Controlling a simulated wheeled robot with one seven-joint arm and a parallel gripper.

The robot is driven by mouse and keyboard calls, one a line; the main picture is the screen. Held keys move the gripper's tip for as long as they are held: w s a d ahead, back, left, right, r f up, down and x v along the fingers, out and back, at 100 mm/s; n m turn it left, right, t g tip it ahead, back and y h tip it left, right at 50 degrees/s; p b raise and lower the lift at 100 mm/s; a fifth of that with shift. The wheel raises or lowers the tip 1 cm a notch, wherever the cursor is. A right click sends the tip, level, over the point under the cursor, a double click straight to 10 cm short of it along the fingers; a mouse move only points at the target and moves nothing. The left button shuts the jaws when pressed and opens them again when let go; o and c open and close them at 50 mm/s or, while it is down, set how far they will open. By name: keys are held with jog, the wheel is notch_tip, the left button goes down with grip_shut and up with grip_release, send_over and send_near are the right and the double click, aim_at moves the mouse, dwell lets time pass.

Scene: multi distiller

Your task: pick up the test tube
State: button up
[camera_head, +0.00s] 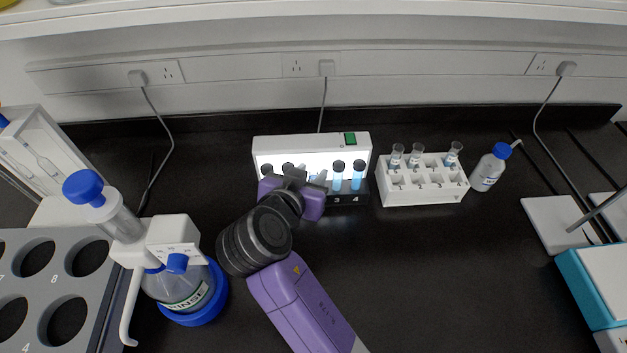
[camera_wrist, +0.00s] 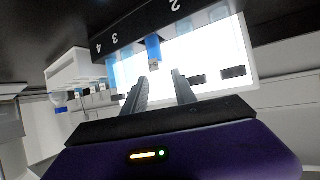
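A white lit stand (camera_head: 312,144) at the back centre holds several capped test tubes with blue liquid. Two of them, a tube above the number 3 (camera_head: 338,178) and one above the number 4 (camera_head: 357,177), show clearly; those to the left are partly hidden by my gripper. My gripper (camera_head: 307,176) is in front of the stand. In the wrist view, which looks upside down, my gripper (camera_wrist: 161,82) is open, its two fingers apart. A blue test tube (camera_wrist: 154,50) shows just beyond the gap between the fingertips. I cannot tell whether it touches a finger.
A white rack (camera_head: 424,188) with several clear tubes stands right of the lit stand, beside a blue-capped bottle (camera_head: 487,169). A rinse bottle (camera_head: 186,287) and a grey holed rack (camera_head: 50,236) are at left.

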grip_shut()
dwell(1.3)
